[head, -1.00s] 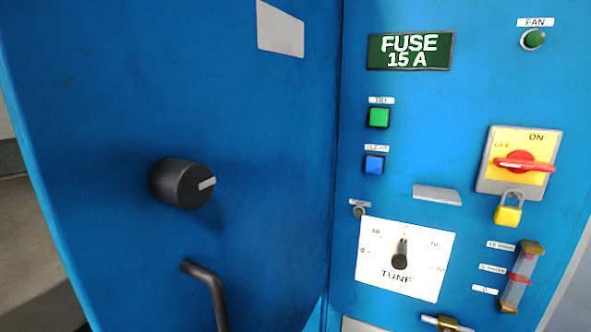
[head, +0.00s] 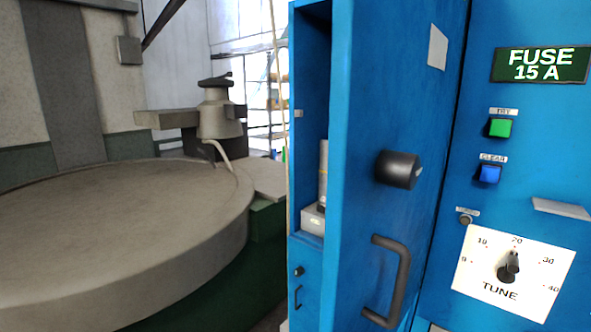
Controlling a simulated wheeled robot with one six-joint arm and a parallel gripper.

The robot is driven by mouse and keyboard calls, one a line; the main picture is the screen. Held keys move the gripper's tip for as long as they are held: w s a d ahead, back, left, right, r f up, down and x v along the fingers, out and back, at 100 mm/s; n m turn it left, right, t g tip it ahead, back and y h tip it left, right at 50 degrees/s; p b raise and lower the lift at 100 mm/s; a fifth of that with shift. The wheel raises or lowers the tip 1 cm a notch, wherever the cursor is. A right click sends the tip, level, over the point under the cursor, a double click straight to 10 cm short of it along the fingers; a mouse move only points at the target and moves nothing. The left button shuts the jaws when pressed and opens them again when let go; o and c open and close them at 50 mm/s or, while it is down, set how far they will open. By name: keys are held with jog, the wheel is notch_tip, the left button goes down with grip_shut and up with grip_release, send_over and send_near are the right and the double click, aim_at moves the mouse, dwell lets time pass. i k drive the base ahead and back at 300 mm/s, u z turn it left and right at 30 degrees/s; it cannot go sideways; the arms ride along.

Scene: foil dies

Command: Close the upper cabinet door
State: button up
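The upper cabinet door (head: 365,140) is blue and stands open, swung out toward me, in the right half of the head view. It carries a black round knob (head: 398,170) and, below it, a dark bent bar handle (head: 402,282). To the left of the door edge the cabinet's open inside (head: 311,80) shows, with a grey upright item and a pale box (head: 313,219) in it. My gripper is not in view.
A fixed blue panel (head: 480,90) with a fuse sign, buttons and a TUNE dial (head: 509,266) stands right of the door. A small lower door (head: 298,308) lies below the opening. A large round grey machine table (head: 120,230) fills the left.

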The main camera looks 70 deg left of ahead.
aim_at(394, 64)
jog(key=u, duration=1.85)
jog(key=i, duration=0.5)
jog(key=z, duration=0.05)
jog(key=k, duration=0.5)
